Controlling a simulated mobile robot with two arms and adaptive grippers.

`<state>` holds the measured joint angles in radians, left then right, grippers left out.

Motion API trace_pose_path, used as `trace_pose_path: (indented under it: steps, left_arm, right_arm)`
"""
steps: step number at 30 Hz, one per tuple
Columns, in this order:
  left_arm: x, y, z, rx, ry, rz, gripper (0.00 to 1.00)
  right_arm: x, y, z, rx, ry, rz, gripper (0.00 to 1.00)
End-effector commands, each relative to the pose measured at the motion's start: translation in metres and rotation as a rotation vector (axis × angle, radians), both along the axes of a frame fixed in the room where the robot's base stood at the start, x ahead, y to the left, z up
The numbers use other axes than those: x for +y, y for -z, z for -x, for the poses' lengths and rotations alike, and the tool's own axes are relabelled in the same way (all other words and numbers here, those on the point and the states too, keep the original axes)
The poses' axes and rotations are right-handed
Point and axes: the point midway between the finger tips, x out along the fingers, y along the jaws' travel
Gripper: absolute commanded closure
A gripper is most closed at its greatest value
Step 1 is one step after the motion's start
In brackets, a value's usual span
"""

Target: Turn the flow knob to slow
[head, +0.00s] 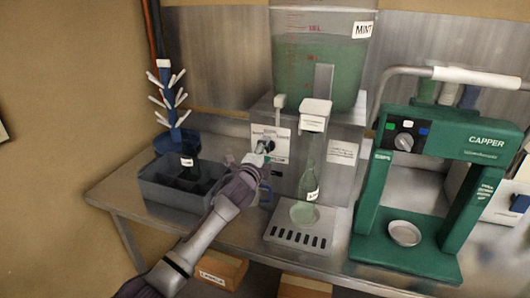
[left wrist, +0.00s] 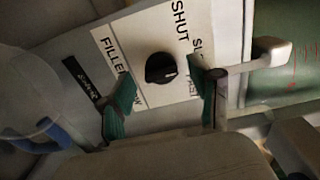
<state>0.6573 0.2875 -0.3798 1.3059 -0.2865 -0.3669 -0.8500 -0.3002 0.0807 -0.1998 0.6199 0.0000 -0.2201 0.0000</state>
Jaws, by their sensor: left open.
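The flow knob (left wrist: 160,68) is round and black on a white label plate (left wrist: 184,22), on the front of the filler. The plate reads "SHUT"; the other words are partly hidden by my fingers. A small pale mark on the knob points right and slightly down in the left wrist view. My left gripper (left wrist: 162,98) is open, its green-padded fingertips apart on either side of the knob; I cannot tell whether they touch it. In the head view my left gripper (head: 260,160) is right at the plate (head: 270,135) and partly covers the knob. My right gripper is not in view.
A clear bucket of green liquid (head: 310,60) sits above. A green capper (head: 372,200) stands right. A dark divided crate (head: 160,195) and bottle tree (head: 172,100) are left.

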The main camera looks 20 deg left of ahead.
Motion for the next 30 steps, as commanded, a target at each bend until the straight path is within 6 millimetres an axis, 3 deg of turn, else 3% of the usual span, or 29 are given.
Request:
trace_pose_path:
  steps: [7, 21, 30]
  left_arm:
    - [0.001, 0.0, 0.013, -0.001, 0.0, 0.0, 0.37]
    - [0.003, 0.001, 0.098, 0.002, 0.001, -0.001, 0.37]
    - [0.004, 0.0, 0.12, 0.001, 0.0, 0.0, 0.37]
  right_arm:
    - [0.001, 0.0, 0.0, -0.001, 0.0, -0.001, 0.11]
    - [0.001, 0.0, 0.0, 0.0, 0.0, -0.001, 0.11]
    - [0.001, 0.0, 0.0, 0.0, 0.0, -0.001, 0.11]
